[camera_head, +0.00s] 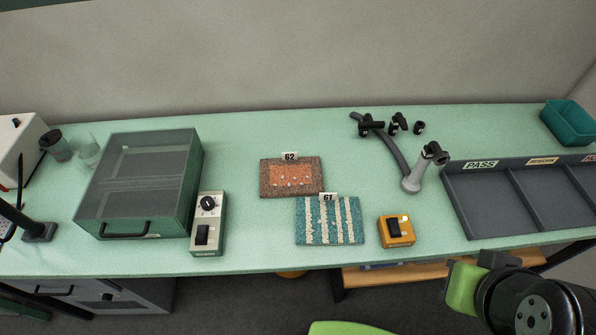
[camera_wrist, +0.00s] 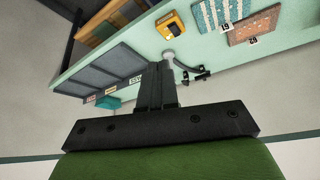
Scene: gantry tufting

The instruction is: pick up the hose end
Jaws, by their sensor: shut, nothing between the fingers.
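A grey hose (camera_head: 393,150) lies on the green table at the back right. Its near end meets a pale grey nozzle-like piece (camera_head: 418,175), which leans up to the right with a black fitting (camera_head: 435,153) at its top. I take this piece as the hose end. In the wrist view the pale piece (camera_wrist: 169,56) shows just beyond my fingertips, partly hidden by them. My gripper (camera_wrist: 158,65) is shut and empty. In the head view its green and black parts are at the lower right, in front of the table and apart from the hose.
Black fittings (camera_head: 398,122) lie beside the hose's far end. A grey sorting tray (camera_head: 452,203) marked PASS stands to the right, with a teal bin (camera_head: 568,122) behind. An orange switch box (camera_head: 397,231) and two tufted samples (camera_head: 330,220) lie left.

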